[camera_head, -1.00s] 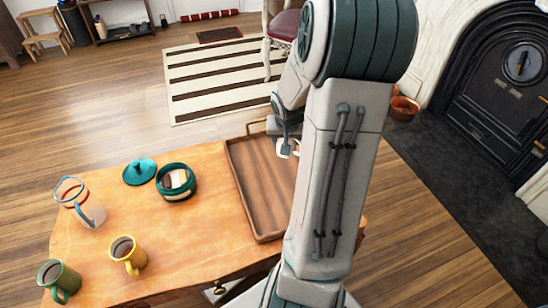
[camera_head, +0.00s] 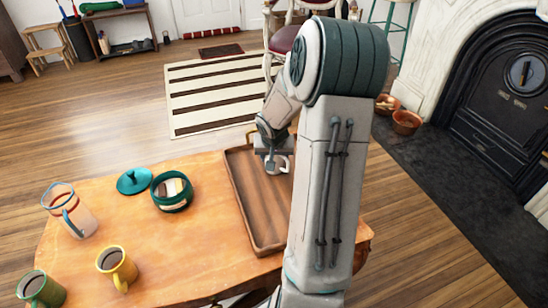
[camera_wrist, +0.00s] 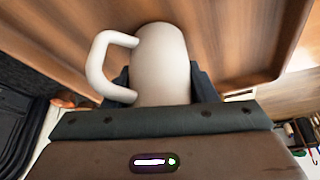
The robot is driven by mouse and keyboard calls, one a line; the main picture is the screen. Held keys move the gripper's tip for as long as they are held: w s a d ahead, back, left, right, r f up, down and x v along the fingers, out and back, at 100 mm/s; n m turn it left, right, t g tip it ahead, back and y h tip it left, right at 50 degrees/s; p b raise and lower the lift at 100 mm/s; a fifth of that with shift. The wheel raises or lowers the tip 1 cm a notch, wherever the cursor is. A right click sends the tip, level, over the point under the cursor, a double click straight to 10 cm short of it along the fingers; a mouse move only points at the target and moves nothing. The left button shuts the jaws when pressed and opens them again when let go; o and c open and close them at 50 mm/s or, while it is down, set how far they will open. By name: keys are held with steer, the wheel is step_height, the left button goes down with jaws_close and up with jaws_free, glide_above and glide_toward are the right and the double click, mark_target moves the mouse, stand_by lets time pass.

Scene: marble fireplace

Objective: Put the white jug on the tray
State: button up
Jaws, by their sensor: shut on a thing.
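The white jug (camera_wrist: 160,60) is held in my gripper (camera_wrist: 160,84), whose dark fingers are on either side of its body. Its handle sticks out to the left in the wrist view. In the head view the jug (camera_head: 281,166) shows partly beside my gripper (camera_head: 268,160), at the far end of the brown wooden tray (camera_head: 262,215). The tray's wood surface (camera_wrist: 225,35) lies behind the jug in the wrist view. I cannot tell whether the jug touches the tray. My arm hides the tray's right side.
On the table (camera_head: 140,215), left of the tray, are a green-banded pot (camera_head: 171,191), a teal lid (camera_head: 134,181), a clear pitcher (camera_head: 72,212), a yellow mug (camera_head: 117,266) and a green mug (camera_head: 40,290). The tray's near part looks bare.

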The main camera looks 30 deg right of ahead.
steer(key=shift+f, duration=0.1)
steer(key=o, duration=1.2)
steer(key=shift+r, duration=0.25)
steer(key=p+v, duration=0.6)
steer(key=v, duration=0.5)
steer(key=s+a+r+n+g+y, duration=0.1)
steer(key=s+a+r+n, duration=0.2)
steer(key=s+a, duration=0.5)
steer(key=s+a+r+n+g+y, duration=0.1)
steer(key=s+a+r+n, duration=0.3)
steer(key=s+a, duration=0.4)
steer(key=a, duration=0.6)
steer(key=shift+s+y, duration=0.3)
steer(key=shift+s, duration=0.1)
